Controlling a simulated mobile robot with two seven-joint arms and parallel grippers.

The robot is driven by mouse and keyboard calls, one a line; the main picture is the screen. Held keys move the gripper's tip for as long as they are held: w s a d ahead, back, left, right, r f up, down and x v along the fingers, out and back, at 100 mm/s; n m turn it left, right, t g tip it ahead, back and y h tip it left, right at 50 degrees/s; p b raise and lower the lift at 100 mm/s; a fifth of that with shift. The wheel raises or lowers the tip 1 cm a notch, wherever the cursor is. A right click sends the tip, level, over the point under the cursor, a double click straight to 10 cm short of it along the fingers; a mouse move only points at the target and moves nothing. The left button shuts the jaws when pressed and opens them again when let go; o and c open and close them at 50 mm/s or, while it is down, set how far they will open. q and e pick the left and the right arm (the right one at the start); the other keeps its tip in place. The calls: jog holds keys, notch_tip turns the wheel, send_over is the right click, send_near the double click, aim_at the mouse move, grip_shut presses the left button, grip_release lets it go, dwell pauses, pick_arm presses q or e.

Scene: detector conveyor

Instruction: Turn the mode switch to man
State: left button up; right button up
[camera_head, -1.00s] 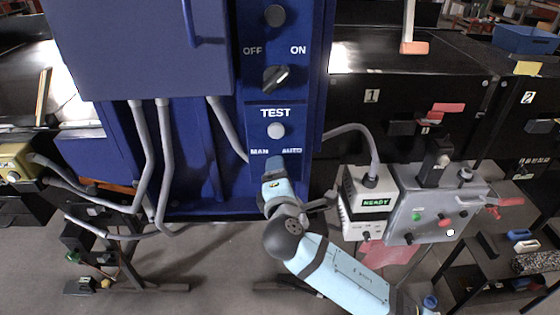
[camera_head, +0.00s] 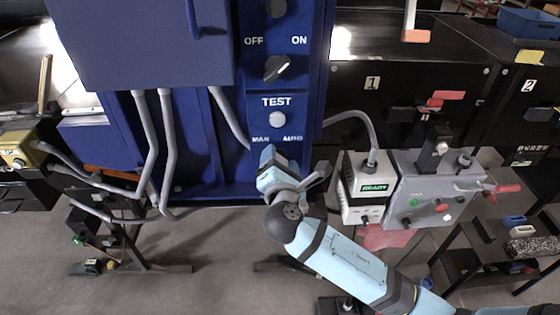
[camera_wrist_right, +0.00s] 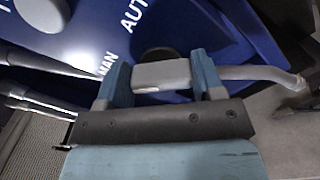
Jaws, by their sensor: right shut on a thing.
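The mode switch sits below the MAN and AUTO labels (camera_head: 276,139) on the blue cabinet panel. My right gripper (camera_head: 269,156) covers it in the head view. In the right wrist view, the two blue fingers of the right gripper stand either side of the grey handle of the mode switch (camera_wrist_right: 162,75) and are shut on it. A dark round part shows just behind the handle. The MAN label is beside the left finger and AUTO lies above. The exact pointing of the handle is hard to tell. My left gripper is not in view.
The OFF/ON switch (camera_head: 278,68) and the white TEST button (camera_head: 277,119) are above on the panel. A white box with a green READY display (camera_head: 374,188) and a grey control box (camera_head: 432,190) stand close to the right of my arm. Grey conduits (camera_head: 147,140) run at left.

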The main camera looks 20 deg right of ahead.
jog(key=o, duration=0.9)
jog(key=shift+s+f, duration=0.1)
jog(key=b+v, duration=0.3)
jog(key=v, duration=1)
jog(key=shift+s+a, duration=0.1)
jog(key=shift+s, duration=0.25)
